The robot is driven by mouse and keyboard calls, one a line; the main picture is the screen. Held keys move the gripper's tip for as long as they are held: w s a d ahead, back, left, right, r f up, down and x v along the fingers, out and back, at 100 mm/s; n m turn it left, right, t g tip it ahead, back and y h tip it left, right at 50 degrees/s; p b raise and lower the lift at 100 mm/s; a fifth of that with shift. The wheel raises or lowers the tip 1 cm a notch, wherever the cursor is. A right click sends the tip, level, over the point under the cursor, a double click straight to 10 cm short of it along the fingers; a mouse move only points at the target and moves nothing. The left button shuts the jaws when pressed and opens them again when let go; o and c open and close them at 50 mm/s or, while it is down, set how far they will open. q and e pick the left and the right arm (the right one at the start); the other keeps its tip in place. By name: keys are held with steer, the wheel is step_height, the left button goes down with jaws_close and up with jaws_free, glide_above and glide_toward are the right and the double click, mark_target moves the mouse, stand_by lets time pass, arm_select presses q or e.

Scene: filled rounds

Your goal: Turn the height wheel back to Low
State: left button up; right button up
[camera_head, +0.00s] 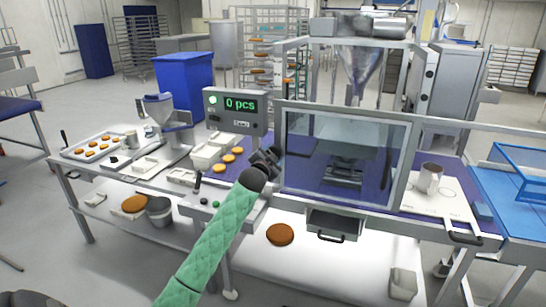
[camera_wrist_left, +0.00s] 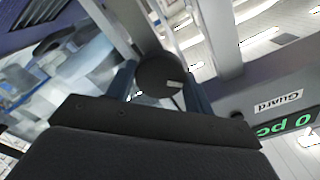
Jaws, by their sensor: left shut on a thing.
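The height wheel (camera_wrist_left: 160,75) is a dark round knob with a small light mark near its rim, seen in the left wrist view between my left gripper's two bluish fingers. My left gripper (camera_wrist_left: 159,88) is shut on it. In the head view my left gripper (camera_head: 268,157) is at the left post of the clear-guarded machine, and it mostly hides the wheel there. No Low marking can be read in either view. My right gripper is not in view.
A control box (camera_head: 236,110) reading "0 pcs" stands just left of my gripper. The clear guard (camera_head: 345,155) is to its right. A metal cup (camera_head: 429,178) stands on a white board at right. Trays and pale boxes crowd the left table.

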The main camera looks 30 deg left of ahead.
arm_select(q)
steer(key=n, duration=0.8)
steer(key=shift+f+n, duration=0.15)
steer(key=shift+n, duration=0.25)
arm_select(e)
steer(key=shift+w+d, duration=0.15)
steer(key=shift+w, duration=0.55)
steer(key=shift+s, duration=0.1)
